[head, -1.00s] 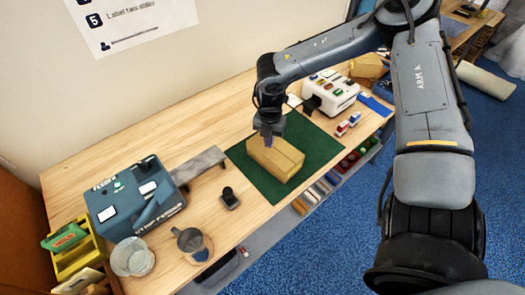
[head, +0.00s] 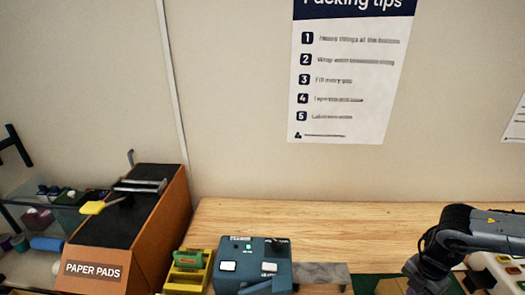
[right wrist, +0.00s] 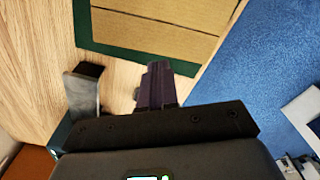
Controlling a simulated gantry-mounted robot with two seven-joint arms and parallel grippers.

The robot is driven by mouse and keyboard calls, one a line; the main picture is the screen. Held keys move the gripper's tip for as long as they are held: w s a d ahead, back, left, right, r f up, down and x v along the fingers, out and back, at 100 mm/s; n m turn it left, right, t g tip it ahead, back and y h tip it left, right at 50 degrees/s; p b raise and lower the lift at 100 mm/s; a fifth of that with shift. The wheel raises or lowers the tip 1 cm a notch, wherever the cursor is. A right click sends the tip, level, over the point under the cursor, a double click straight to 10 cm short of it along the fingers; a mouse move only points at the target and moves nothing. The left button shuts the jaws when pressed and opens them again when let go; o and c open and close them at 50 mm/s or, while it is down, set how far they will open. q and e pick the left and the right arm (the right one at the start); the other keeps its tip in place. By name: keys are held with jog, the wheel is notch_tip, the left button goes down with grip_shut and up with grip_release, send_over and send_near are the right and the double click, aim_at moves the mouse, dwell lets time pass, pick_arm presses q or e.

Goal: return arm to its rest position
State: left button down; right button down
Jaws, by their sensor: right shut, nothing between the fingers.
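My right arm comes in from the right edge of the head view, and its wrist shows at the lower right; its fingertips are cut off or hidden there. In the right wrist view my right gripper (right wrist: 157,84) has its dark purple fingers together, with nothing between them. A tan carton (right wrist: 160,28) with a seam lies on the green mat (right wrist: 150,43) beyond the fingertips. In the head view only slivers of the carton (head: 390,287) and mat show at the bottom edge. My left gripper is in neither view.
On the wooden table (head: 310,228) stand a teal machine (head: 252,262), a grey bench-like piece (head: 322,273), a yellow holder (head: 187,276) and a white device (head: 500,272). An orange-sided paper pads box (head: 128,235) is left. The table's back strip is clear.

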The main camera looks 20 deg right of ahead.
jog(key=s+a+f+y+p, duration=0.1)
jog(key=s+a+f+y, duration=0.1)
jog(key=a+f, duration=0.1)
jog(key=s+a+f+m+y+p, duration=0.1)
jog(key=s+a+f, duration=0.1)
jog(key=a, duration=0.3)
jog(key=s+a+f+m+y, duration=0.1)
jog(key=s+a+f+y, duration=0.1)
jog(key=s+a+f, duration=0.1)
jog(key=shift+s+a+f+y+p, duration=0.2)
jog(key=shift+a+f+y+p, duration=0.1)
jog(key=shift+a+p, duration=0.15)
jog(key=w+a+m+t+y+p, duration=0.25)
jog(key=a+m+t, duration=0.35)
jog(key=a, duration=1.4)
jog(key=w+a+r+m+t+h+p, duration=0.2)
jog(key=w+a+r+m+t+h, duration=0.15)
jog(key=r+m, duration=0.2)
jog(key=s+d+m+g+h, duration=0.3)
jog(key=s+d+g+h, duration=0.1)
jog(key=s, duration=0.4)
jog(key=shift+s+d+r+g+h, duration=0.2)
jog(key=shift+d+r+g+h, duration=0.2)
jog(key=shift+d+g, duration=0.55)
jog(key=shift+a+m, duration=0.1)
jog(key=shift+m, duration=0.15)
